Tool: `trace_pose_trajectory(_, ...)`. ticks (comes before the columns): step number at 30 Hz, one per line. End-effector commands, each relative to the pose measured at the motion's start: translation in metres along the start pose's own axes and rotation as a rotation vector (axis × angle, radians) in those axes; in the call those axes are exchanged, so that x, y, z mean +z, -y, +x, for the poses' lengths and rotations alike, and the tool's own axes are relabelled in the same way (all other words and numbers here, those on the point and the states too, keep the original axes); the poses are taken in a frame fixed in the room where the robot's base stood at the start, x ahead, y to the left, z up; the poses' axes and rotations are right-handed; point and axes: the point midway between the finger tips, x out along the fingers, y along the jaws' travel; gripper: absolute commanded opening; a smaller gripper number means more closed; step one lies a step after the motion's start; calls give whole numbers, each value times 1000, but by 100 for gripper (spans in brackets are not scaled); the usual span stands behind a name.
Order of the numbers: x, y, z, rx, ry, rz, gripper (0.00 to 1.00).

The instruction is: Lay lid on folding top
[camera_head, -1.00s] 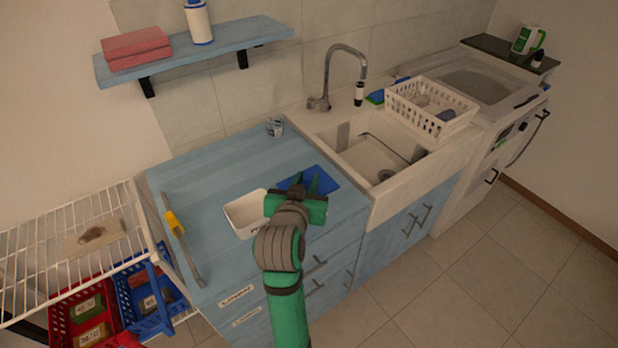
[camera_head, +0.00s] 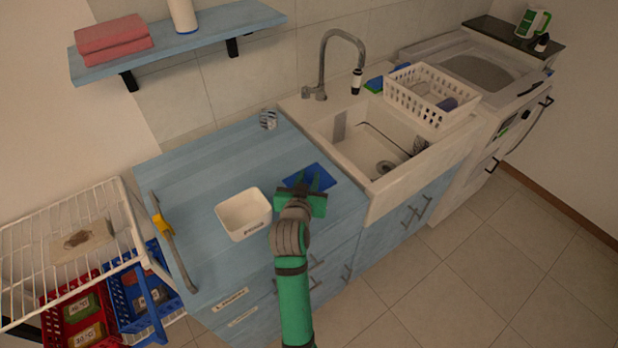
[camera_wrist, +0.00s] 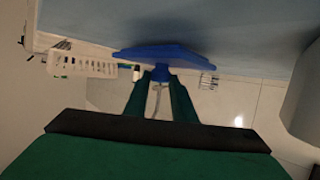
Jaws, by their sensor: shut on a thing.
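My gripper (camera_head: 307,187) is over the front right part of the blue worktop (camera_head: 205,165). It is shut on the knob of a blue lid (camera_head: 318,173). The lid is a flat blue plate, partly hidden by my gripper in the head view. In the wrist view the lid (camera_wrist: 165,51) is seen edge-on, with its knob between the fingertips (camera_wrist: 160,78). I cannot tell whether the lid touches the worktop. I cannot tell for sure which surface is the folding top.
An open white tub (camera_head: 243,213) stands on the worktop left of my gripper. A glass (camera_head: 268,119) stands at the back. A yellow-marked rail (camera_head: 172,240) lies along the left edge. Right is a sink (camera_head: 375,155) with a white basket (camera_head: 432,95). A wire rack (camera_head: 40,235) is left.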

Motion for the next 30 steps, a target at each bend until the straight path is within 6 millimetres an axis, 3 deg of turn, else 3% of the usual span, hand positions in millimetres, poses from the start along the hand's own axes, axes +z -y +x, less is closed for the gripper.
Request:
trace_pose_trajectory(13, 7, 1, 2, -1, 0, 0, 1)
trace_pose_trajectory(14, 6, 0, 2, -1, 0, 0, 31)
trace_pose_trajectory(15, 6, 0, 2, 0, 0, 0, 40)
trace_pose_trajectory(16, 6, 0, 2, 0, 0, 0, 42)
trace_pose_trajectory(26, 3, 0, 1, 0, -2, 0, 42)
trace_pose_trajectory(30, 4, 0, -12, -1, 0, 0, 42)
